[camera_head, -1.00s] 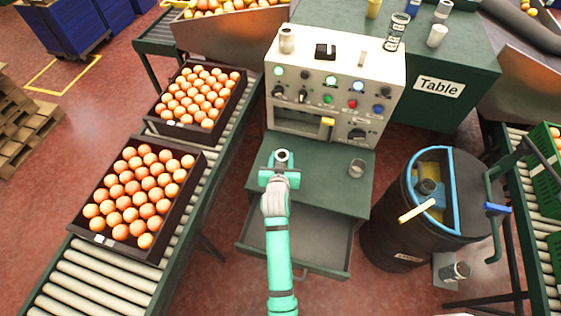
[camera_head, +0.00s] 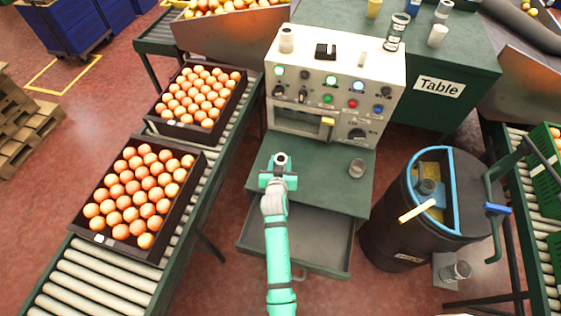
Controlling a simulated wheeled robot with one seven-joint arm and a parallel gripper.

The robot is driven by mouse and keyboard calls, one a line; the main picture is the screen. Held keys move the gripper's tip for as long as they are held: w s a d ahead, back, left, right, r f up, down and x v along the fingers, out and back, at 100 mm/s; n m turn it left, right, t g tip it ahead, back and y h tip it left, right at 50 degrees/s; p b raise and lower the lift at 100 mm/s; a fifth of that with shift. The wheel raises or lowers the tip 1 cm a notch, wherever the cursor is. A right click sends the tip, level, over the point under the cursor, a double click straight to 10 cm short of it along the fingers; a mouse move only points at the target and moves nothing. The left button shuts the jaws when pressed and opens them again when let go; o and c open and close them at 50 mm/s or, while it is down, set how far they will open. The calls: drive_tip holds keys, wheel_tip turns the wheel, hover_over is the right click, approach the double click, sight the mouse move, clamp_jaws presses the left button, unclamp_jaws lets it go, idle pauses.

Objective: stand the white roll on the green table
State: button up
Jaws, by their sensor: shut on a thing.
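My gripper (camera_head: 279,172) is over the green desk top in front of the control box, shut on a small pale roll (camera_head: 281,158) with a dark hole in its upper end. The roll looks about upright; its lower part is hidden by the jaws, and I cannot tell whether it touches the desk top. The green table (camera_head: 470,62) with the "Table" sign stands at the back right. On it are a white cylinder (camera_head: 437,36), a yellowish one (camera_head: 374,8), a dark-banded one (camera_head: 396,32) and another pale one (camera_head: 444,11).
The control box (camera_head: 335,75) stands between my gripper and the back, with a cream cylinder (camera_head: 287,40) on top. A glass (camera_head: 357,168) stands on the desk top (camera_head: 330,185), above an open drawer (camera_head: 310,240). A dark bin (camera_head: 385,220) is at right; orange crates (camera_head: 190,160) at left.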

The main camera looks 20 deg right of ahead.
drive_tip(key=o, duration=1)
drive_tip(key=shift+o, duration=0.2)
drive_tip(key=s+a+r+n+t+y, duration=0.1)
drive_tip(key=s+a+r, duration=0.1)
drive_tip(key=s+a, duration=0.8)
drive_tip(key=s+a+r+n+t+y, duration=0.15)
drive_tip(key=s+a, duration=0.25)
drive_tip(key=s, duration=1.3)
drive_tip(key=s+a+r+n+y, duration=0.1)
drive_tip(key=s+a+r, duration=0.1)
drive_tip(key=s+r, duration=0.4)
drive_tip(key=s+a+r+n+t+y, duration=0.1)
drive_tip(key=s+a+r, duration=0.1)
drive_tip(key=s+r, duration=0.4)
drive_tip(key=s, duration=0.5)
drive_tip(key=shift+a, duration=0.4)
